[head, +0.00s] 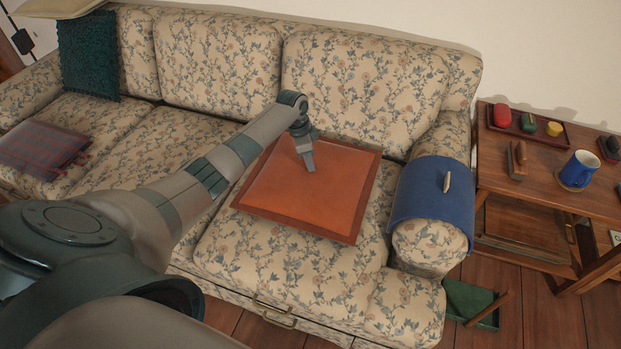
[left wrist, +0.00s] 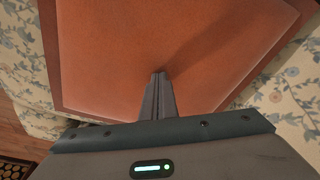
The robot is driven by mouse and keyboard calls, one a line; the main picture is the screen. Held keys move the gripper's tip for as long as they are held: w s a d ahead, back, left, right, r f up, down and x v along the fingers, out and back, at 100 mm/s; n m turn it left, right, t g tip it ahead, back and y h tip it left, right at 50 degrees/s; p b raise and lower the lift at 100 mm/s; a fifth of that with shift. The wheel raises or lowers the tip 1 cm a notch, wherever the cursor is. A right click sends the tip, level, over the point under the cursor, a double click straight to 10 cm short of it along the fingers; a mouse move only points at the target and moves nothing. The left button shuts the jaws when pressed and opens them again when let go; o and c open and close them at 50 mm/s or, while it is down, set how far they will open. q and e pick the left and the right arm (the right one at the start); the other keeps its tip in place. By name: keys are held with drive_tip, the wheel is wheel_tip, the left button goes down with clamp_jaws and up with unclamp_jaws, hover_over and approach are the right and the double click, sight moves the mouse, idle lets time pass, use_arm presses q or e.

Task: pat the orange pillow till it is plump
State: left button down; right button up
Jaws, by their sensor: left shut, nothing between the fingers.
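The orange pillow (head: 323,190) lies flat on the right seat cushion of a floral sofa, with a darker red-brown border around it. My left gripper (head: 311,170) is shut and empty, pointing down over the upper middle of the pillow. In the left wrist view, the shut fingertips (left wrist: 158,76) show against the orange pillow (left wrist: 110,50), with a soft shadow beside them. I cannot tell whether the tips touch the fabric. The pillow looks fairly flat. My right gripper is not in view.
The floral sofa (head: 220,60) backs the pillow. A blue cloth (head: 425,200) covers its right arm. A wooden side table (head: 545,190) at right holds a blue mug (head: 579,170) and a tray.

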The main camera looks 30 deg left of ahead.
use_arm(q)
drive_tip(key=shift+f, duration=0.3)
drive_tip(key=shift+r, duration=0.1)
drive_tip(key=shift+s, duration=0.1)
drive_tip(key=shift+s+d+f, duration=0.1)
drive_tip(key=shift+s+f, duration=0.05)
drive_tip(key=shift+f, duration=0.2)
idle(0.3)
drive_tip(key=shift+r+p, duration=0.75)
drive_tip(key=shift+p, duration=0.25)
drive_tip(key=shift+w+r+p, duration=0.2)
drive_tip(key=shift+r+p, duration=0.2)
drive_tip(key=shift+r, duration=0.2)
drive_tip(key=shift+f, duration=0.15)
